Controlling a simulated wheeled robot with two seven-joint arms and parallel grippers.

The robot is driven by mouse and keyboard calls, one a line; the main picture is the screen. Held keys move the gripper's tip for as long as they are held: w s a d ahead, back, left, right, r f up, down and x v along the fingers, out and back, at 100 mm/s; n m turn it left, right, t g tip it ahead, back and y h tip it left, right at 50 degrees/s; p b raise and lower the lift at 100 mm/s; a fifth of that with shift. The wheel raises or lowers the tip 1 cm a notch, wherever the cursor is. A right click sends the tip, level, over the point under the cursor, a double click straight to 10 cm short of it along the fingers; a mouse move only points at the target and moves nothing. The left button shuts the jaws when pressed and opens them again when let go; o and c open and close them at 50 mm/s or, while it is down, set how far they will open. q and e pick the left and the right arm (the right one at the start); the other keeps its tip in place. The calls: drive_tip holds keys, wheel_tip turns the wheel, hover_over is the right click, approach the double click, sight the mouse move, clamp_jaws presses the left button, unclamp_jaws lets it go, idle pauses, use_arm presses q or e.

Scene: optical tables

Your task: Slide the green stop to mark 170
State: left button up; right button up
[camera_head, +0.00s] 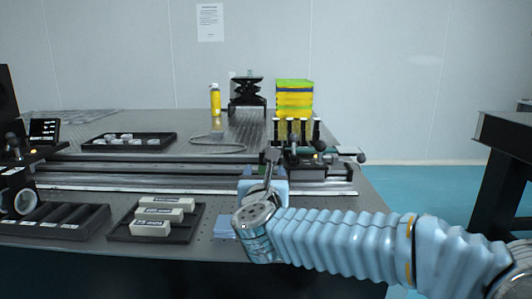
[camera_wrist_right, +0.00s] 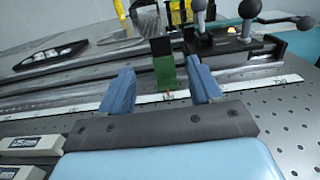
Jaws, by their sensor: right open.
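The green stop (camera_wrist_right: 164,72), with a black upper part, stands upright on the rail in the right wrist view. My right gripper (camera_wrist_right: 160,66) is open, with one blue finger on each side of the stop. Gaps show between the fingers and the stop. A white scale strip (camera_wrist_right: 140,99) runs below the stop; a red mark shows at the stop's foot, but the numbers are too small to read surely. In the head view my right gripper (camera_head: 264,178) is over the rail (camera_head: 130,184) and hides most of the stop. My left gripper is not in view.
A carriage with ball-ended knobs (camera_head: 305,160) sits on the rail just right of my gripper. A tray with white blocks (camera_head: 188,235) lies in front of the rail, left of my arm. A black tray (camera_head: 105,147), a yellow bottle (camera_head: 215,98) and yellow-green boxes (camera_head: 294,97) are behind.

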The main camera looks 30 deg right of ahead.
sight(265, 165)
drive_tip(key=p+x, duration=0.2)
drive_tip(key=x, duration=1)
drive_tip(key=shift+w, duration=0.2)
drive_tip(key=shift+c, duration=0.5)
clamp_jaws()
